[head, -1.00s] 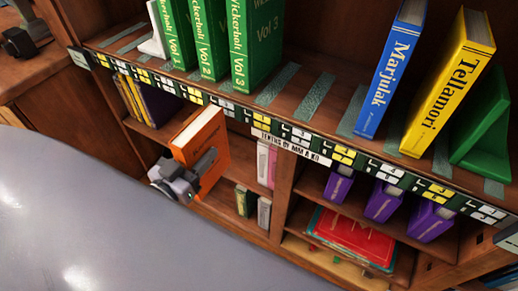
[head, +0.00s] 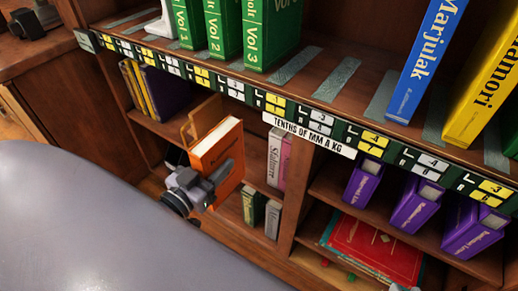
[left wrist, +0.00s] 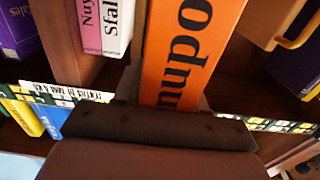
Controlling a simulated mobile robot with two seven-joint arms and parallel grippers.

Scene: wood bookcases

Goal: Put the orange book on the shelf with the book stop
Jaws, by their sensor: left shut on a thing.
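The orange book (head: 217,155) is upright and slightly tilted, in front of the left compartment below the labelled shelf edge. My left gripper (head: 213,182) is shut on it, at its lower part. In the left wrist view the orange spine (left wrist: 187,50) with dark letters stands straight ahead of the gripper (left wrist: 165,112); the fingertips are hidden there. A light wooden piece (head: 187,130), apparently the book stop, stands on the shelf (head: 160,124) just behind and left of the book. A wooden piece also shows in the left wrist view (left wrist: 262,28). My right gripper is not seen.
Yellow and purple books (head: 160,92) stand left on that shelf; pink and white books (head: 278,158) stand right of the orange book. Green volumes (head: 225,30) and blue (head: 425,60) and yellow (head: 490,85) books are above.

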